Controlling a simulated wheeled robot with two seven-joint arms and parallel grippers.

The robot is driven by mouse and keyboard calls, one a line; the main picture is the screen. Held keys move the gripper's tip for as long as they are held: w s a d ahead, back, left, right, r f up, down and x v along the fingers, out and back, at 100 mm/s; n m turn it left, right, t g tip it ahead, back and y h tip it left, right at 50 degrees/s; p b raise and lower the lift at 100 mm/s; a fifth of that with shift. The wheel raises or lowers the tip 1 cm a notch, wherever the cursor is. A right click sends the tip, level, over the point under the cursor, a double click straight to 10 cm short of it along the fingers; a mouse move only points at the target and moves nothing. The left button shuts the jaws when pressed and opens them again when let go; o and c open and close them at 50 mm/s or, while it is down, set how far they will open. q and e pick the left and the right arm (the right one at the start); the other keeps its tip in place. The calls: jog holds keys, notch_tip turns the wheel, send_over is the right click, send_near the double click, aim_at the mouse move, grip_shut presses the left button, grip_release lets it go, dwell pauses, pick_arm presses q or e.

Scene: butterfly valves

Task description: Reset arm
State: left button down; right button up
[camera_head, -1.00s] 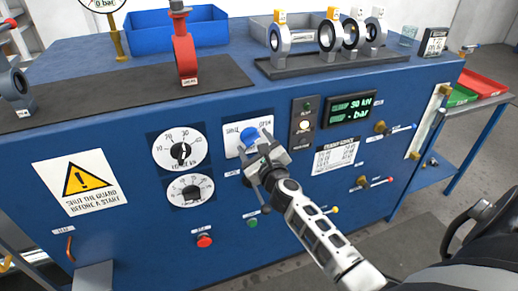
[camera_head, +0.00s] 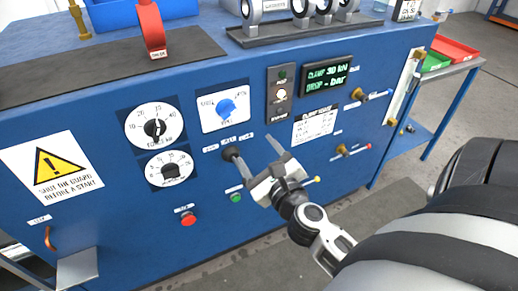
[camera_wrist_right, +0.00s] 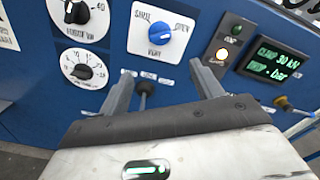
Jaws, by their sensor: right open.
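My right gripper (camera_head: 256,149) is open and empty in front of the blue machine panel (camera_head: 100,225), below and right of the blue selector knob (camera_head: 226,107). In the right wrist view its two fingers (camera_wrist_right: 163,78) stand apart, with the blue knob (camera_wrist_right: 159,33) beyond and between them, not touched. A black-tipped lever (camera_head: 231,154) is close to the left finger in the head view; in the wrist view the lever (camera_wrist_right: 146,88) shows between the fingers, and I cannot tell whether it touches. My left gripper is out of view.
Two white dials (camera_head: 154,127) and a red button (camera_head: 188,219) are left of the gripper. A lit display (camera_head: 327,77) and small coloured handles are right. Valve rings stand on a rack (camera_head: 300,30) on top. A side table with red and green trays (camera_head: 455,50) is at right.

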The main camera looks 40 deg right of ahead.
dwell(0.5)
jog(key=s+a+f+n+g+y, duration=0.15)
jog(key=a+f+n+y, duration=0.35)
jog(key=n, duration=0.5)
jog(key=s+a+f+n+y, duration=0.2)
jog(key=a+n, duration=0.5)
jog(key=n, duration=0.3)
jog(key=s+a+f+n+g, duration=0.3)
jog(key=s+f+n+g, duration=0.3)
jog(key=f+n, duration=0.5)
jog(key=s+n, duration=0.1)
jog(key=n, duration=0.3)
jog(key=shift+s+a+n, duration=0.25)
jog(key=shift+s+n, duration=0.05)
